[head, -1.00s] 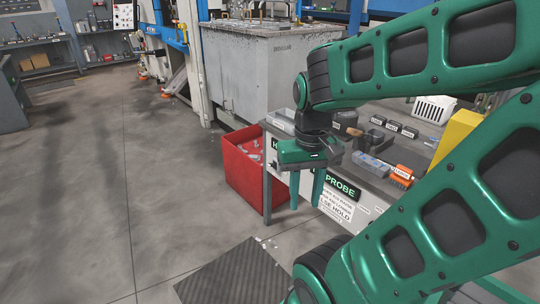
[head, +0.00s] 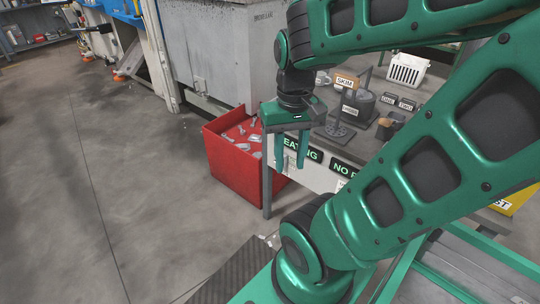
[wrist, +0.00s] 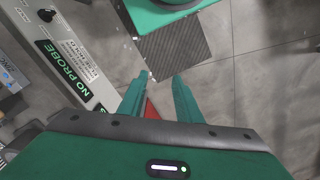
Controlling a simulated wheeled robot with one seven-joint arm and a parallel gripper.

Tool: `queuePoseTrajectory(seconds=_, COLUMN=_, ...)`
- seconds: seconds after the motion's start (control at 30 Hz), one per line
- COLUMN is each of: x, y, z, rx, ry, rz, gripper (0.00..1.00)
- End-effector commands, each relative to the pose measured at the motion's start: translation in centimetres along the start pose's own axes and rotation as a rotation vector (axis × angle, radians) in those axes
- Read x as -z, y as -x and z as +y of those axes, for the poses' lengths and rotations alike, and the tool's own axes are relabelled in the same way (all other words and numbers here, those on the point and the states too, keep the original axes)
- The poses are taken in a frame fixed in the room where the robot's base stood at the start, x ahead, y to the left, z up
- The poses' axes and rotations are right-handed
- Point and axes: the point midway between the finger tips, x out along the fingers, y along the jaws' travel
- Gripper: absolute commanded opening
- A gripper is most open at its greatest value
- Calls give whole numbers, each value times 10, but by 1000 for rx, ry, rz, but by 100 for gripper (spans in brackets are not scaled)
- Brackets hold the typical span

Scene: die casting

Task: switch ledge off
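My gripper (head: 291,166) hangs fingers-down in front of the grey workbench in the head view. Its two green fingers are apart with nothing between them, as the wrist view (wrist: 162,76) also shows. The bench front (head: 318,171) carries green-lettered labels ending in "EATING" and starting with "NO P". In the wrist view the bench front (wrist: 82,41) shows a "NO PROBE" label and a small black knob or switch (wrist: 47,16) on its face. I cannot tell whether this knob is the ledge switch, or its setting. My arm hides much of the bench front in the head view.
A red bin (head: 232,166) with metal parts stands left of the bench, close to my gripper. A grey tank (head: 218,62) is behind it. A dark mat (head: 228,283) lies on open floor.

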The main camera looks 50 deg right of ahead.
Motion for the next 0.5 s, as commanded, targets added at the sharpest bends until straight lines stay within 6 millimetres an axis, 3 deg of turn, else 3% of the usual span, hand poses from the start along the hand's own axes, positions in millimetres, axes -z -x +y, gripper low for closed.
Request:
queuePoseTrajectory(seconds=0.3, x=0, y=0, z=0, rx=0, ry=0, rz=0, gripper=31)
queuePoseTrajectory(seconds=0.33, x=0, y=0, z=0, rx=0, ry=0, rz=0, gripper=38)
queuePoseTrajectory(seconds=0.4, x=-7, y=4, z=5, rx=4, ry=-4, rz=10, gripper=39)
queuePoseTrajectory(seconds=0.5, x=1, y=4, z=8, rx=-10, ry=-36, rz=19, gripper=39)
